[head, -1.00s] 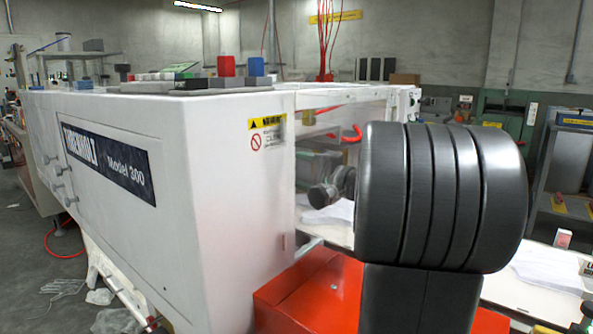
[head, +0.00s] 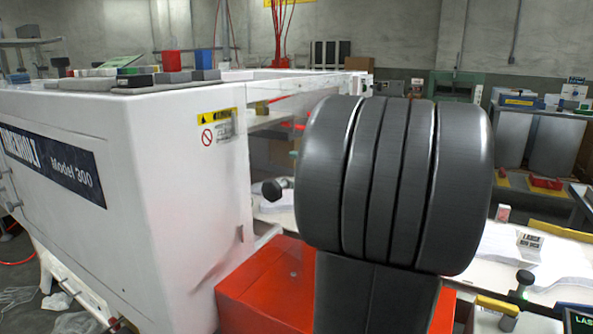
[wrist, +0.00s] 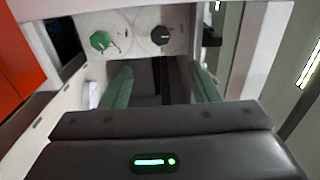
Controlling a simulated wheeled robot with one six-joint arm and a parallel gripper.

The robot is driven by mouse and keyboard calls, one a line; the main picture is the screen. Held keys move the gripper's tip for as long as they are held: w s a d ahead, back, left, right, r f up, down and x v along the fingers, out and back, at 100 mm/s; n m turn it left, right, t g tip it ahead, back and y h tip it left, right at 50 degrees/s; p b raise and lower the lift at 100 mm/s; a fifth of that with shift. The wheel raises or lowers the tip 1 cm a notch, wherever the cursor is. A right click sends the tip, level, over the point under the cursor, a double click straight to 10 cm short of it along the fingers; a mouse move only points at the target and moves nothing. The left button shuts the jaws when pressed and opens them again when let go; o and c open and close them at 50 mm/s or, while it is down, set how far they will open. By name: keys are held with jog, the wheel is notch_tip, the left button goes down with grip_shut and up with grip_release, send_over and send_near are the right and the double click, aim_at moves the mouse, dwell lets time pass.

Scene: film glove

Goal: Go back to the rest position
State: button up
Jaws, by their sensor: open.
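In the wrist view my gripper (wrist: 160,88) shows two greenish fingers spread apart with a gap between them, so it is open. I see nothing held between the fingers. Beyond them is a pale panel with a green knob (wrist: 100,40) and a black knob (wrist: 161,35). In the head view a dark, ribbed arm joint of mine fills the right of centre, and my gripper is not visible there.
A large white machine (head: 180,170) marked "Model 300" stands at the left. A red box (head: 262,280) sits beside its near corner, behind my arm. A white table (head: 465,290) with papers lies at the right. Grey floor (head: 15,250) shows at the far left.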

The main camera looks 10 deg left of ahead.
jog(key=shift+a, duration=0.1)
jog(key=b+x, duration=0.2)
jog(key=x, duration=1.1)
jog(key=shift+w+a, duration=0.2)
jog(key=shift+a, duration=0.1)
jog(key=shift+d, duration=0.1)
jog(key=p+v, duration=0.2)
jog(key=v, duration=1.1)
jog(key=w+a+m+p, duration=0.4)
jog(key=a+m+p, duration=0.8)
jog(key=m+p, duration=0.5)
jog(key=p, duration=0.6)
jog(key=shift+a+p, duration=0.25)
jog(key=shift+p, duration=0.05)
dwell(0.5)
